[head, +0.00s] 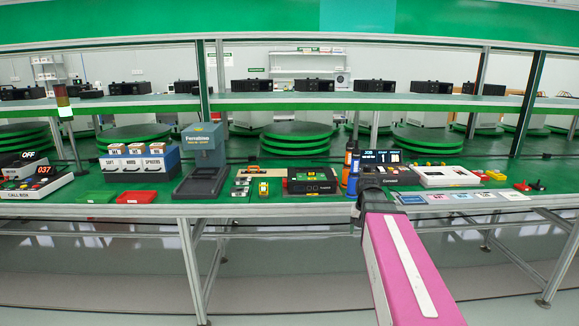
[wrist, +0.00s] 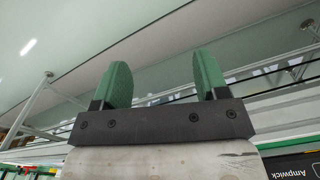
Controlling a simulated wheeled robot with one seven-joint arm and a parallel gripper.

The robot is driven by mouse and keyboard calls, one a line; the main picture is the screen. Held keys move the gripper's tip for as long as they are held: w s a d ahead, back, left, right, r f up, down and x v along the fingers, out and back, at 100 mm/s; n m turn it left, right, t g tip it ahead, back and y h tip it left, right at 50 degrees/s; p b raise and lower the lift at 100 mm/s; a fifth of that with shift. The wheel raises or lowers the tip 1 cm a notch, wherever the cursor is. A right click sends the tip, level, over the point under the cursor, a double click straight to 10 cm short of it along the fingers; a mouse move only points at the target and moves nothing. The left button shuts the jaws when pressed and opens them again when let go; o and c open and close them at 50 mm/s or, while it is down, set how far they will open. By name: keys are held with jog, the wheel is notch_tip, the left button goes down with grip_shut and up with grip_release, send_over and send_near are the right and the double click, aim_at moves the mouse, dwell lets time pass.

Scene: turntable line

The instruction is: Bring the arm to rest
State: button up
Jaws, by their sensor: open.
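My arm (head: 405,265), pink with a white stripe, reaches from the bottom of the head view up to the front edge of the green bench. Its dark end lies over that edge, and the fingers cannot be made out there. In the wrist view my gripper (wrist: 162,62) shows two green fingers standing wide apart on a dark bar. It is open, with nothing between the fingers.
The green bench (head: 270,209) carries a grey press (head: 204,150), a drawer block (head: 140,163), a call box (head: 35,183), a black device (head: 313,183), blue and orange bottles, a job display (head: 380,157) and a white tray (head: 446,177). The floor in front is clear.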

jog(key=s+a+f+n, duration=0.1)
jog(key=s+a+f, duration=0.3)
jog(key=s+f, duration=0.2)
jog(key=s+a+f+n, duration=0.2)
jog(key=s+a+f, duration=0.2)
jog(key=f, duration=0.5)
jog(key=shift+s+a, duration=0.15)
jog(key=shift+s, duration=1)
